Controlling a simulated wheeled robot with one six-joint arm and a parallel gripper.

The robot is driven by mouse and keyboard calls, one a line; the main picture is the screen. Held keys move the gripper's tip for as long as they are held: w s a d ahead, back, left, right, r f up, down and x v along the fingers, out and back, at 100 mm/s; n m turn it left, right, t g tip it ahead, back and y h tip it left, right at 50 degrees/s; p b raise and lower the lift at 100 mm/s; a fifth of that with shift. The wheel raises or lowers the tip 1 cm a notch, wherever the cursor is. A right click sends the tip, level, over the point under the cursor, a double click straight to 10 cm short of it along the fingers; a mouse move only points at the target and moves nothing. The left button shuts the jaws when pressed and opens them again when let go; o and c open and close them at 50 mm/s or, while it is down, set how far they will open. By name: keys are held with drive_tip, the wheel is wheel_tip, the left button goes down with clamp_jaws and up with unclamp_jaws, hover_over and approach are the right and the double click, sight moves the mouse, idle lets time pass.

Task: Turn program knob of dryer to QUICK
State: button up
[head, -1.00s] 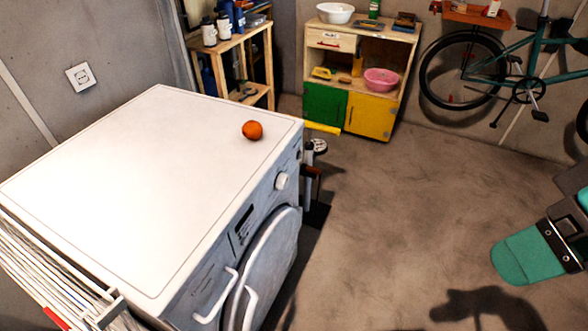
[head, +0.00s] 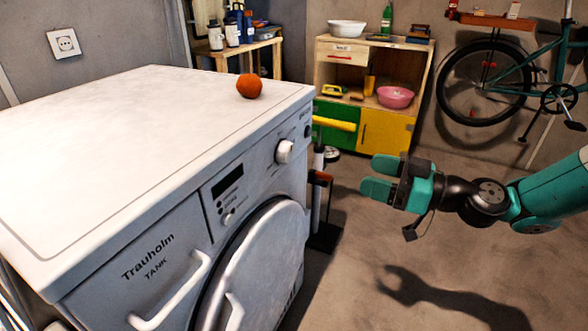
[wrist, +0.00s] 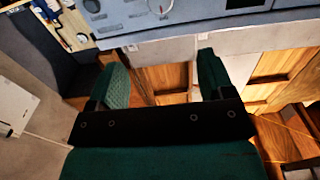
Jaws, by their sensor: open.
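The dryer (head: 110,120) is a white and grey machine on the left in the head view. Its round white program knob (head: 285,151) sits on the front panel, right of a dark display (head: 227,182). The knob's markings, including QUICK, are too small to read, so its setting cannot be told. My gripper (head: 370,177) is open and empty, right of the knob and apart from it, fingers pointing left towards the machine. In the wrist view my two green fingers (wrist: 162,80) are spread. A grey panel with a knob (wrist: 160,7) lies beyond them; I cannot tell whether it is the dryer.
An orange (head: 249,86) sits on the dryer top. The dryer's round door (head: 255,265) and a white handle (head: 172,292) are below the panel. A wooden cabinet (head: 345,80) and a bicycle (head: 487,80) stand behind.

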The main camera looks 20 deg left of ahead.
drive_tip(key=a+p, duration=0.1)
drive_tip(key=p, duration=0.9)
approach(291, 152)
drive_tip(key=a, duration=0.9)
drive_tip(key=shift+w+a, duration=0.15)
drive_tip(key=shift+w, duration=0.2)
drive_tip(key=c, duration=0.9)
